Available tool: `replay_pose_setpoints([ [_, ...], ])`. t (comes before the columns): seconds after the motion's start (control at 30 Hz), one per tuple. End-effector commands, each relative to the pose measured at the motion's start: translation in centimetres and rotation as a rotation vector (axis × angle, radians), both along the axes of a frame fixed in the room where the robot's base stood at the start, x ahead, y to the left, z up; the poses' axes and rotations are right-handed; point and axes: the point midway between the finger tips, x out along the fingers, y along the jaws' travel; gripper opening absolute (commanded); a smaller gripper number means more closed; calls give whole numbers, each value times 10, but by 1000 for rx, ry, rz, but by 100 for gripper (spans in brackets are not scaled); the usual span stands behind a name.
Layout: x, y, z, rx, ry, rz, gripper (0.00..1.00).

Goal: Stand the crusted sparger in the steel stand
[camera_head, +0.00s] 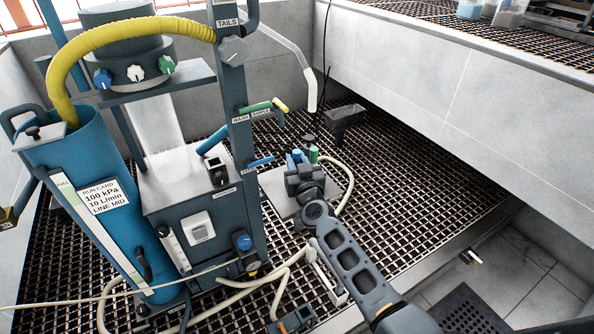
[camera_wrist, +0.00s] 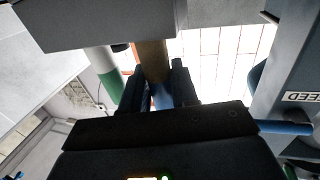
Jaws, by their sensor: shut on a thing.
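In the head view my gripper (camera_head: 303,170) is low over the grated floor, beside short blue (camera_head: 296,156) and green (camera_head: 314,154) ends. In the wrist view my gripper (camera_wrist: 167,88) is shut on a brown-coated tube with a blue end, which I take for the crusted sparger (camera_wrist: 153,58). A white tube with a green end (camera_wrist: 108,75) is beside it, apart from the fingers. Both tubes meet the edge of a grey block (camera_wrist: 100,22), perhaps the steel stand; whether the sparger is seated in it I cannot tell. My gripper hides much in the head view.
The flotation machine (camera_head: 190,190) with its blue column (camera_head: 95,205) stands close on the left. A pale hose (camera_head: 348,190) curves right of my gripper. A small grey trough (camera_head: 345,118) is behind. Open grating (camera_head: 420,170) is on the right, below a tiled ledge (camera_head: 470,90).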

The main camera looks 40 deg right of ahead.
Motion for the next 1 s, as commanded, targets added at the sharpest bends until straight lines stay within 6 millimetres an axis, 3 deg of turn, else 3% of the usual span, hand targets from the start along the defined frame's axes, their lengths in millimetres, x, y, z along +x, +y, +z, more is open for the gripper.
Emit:
replay_pose_setpoints([
  [0.03, 0, 0, -8, -1, -1, -1, 0],
  [0.5, 0, 0, -12, 0, 0, 0, 0],
  [0.53, 0, 0, -12, 1, -1, 0, 30],
  [0.8, 0, 0, -11, 1, -1, 0, 54],
  [1.0, 0, 0, -11, 0, 0, 0, 54],
])
